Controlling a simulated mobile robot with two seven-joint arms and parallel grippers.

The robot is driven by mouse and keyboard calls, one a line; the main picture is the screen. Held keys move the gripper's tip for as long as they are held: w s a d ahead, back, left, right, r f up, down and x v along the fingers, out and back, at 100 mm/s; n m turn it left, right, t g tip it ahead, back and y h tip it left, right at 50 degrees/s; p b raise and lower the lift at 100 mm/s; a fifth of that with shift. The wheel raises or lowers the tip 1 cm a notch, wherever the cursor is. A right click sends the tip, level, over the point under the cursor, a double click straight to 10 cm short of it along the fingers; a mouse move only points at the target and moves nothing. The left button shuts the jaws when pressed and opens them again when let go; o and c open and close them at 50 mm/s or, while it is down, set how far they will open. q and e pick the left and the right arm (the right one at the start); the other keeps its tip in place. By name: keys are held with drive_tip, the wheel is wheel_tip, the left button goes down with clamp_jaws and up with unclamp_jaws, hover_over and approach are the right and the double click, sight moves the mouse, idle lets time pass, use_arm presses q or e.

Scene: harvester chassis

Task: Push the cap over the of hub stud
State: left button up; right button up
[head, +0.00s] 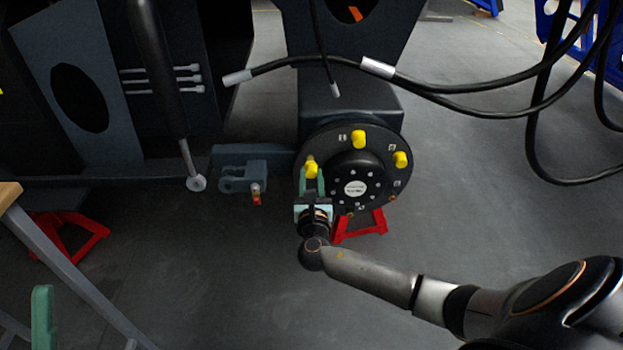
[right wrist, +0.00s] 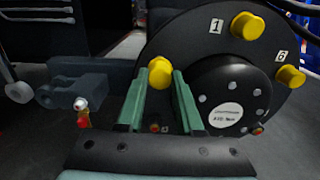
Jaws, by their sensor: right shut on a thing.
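The round dark hub (head: 384,186) carries yellow caps around its face. One cap (head: 358,139) is at the top and another (head: 401,159) at the right. My right gripper (head: 311,177) is shut on the left yellow cap (head: 311,165), at the hub's left side. In the right wrist view this cap (right wrist: 159,71) sits between the far ends of the green fingers. The stud behind it is hidden, so how far the cap sits over it cannot be told. One green finger of my left gripper (head: 42,318) shows at the lower left; its opening is not visible.
Black hoses (head: 450,90) with light ends hang above and right of the hub. A grey bracket (head: 245,178) with a red-tipped pin stands left of it. A red stand (head: 362,226) is below. A table edge (head: 40,240) is at the left.

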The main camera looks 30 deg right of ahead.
drive_tip(key=shift+w+d, duration=0.15)
drive_tip(key=shift+w, duration=0.1)
drive_tip(key=shift+b+x, duration=0.3)
drive_tip(key=shift+x, duration=0.8)
drive_tip(key=shift+w, duration=0.15)
drive_tip(key=o, duration=1.1)
drive_tip(key=shift+c, duration=0.2)
drive_tip(key=p+v, duration=0.2)
drive_tip(key=shift+s+r, duration=0.15)
drive_tip(key=shift+s, duration=0.2)
drive_tip(key=shift+p+v, duration=0.45)
drive_tip(key=shift+v, duration=0.7)
